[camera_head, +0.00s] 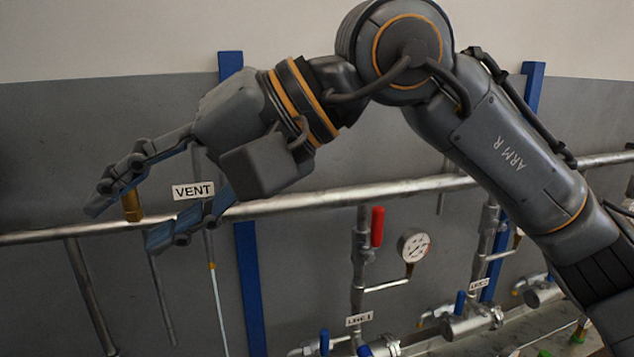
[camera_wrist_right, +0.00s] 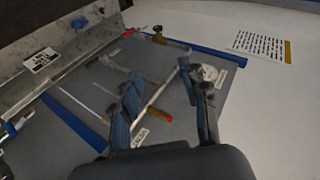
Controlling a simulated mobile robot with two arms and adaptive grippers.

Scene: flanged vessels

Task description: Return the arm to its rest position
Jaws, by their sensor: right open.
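My right gripper (camera_head: 126,224) is at the left of the head view, in front of the horizontal pipe by the VENT label. Its two fingers are spread apart with nothing held. My right arm (camera_head: 510,150) reaches in from the right, bent high at the elbow. A brass fitting (camera_head: 132,205) on the pipe shows between the fingers in the picture; whether they touch it I cannot tell. In the right wrist view the open fingers (camera_wrist_right: 160,75) show with a gap between them. My left gripper is not in view.
The steel pipe (camera_head: 400,190) runs across the wall behind my arm, with a VENT label (camera_head: 193,190). A red handle (camera_head: 377,226), a pressure gauge (camera_head: 414,245) and blue-handled valves sit below. Blue posts (camera_head: 251,290) stand along the grey panel. The upper wall is bare.

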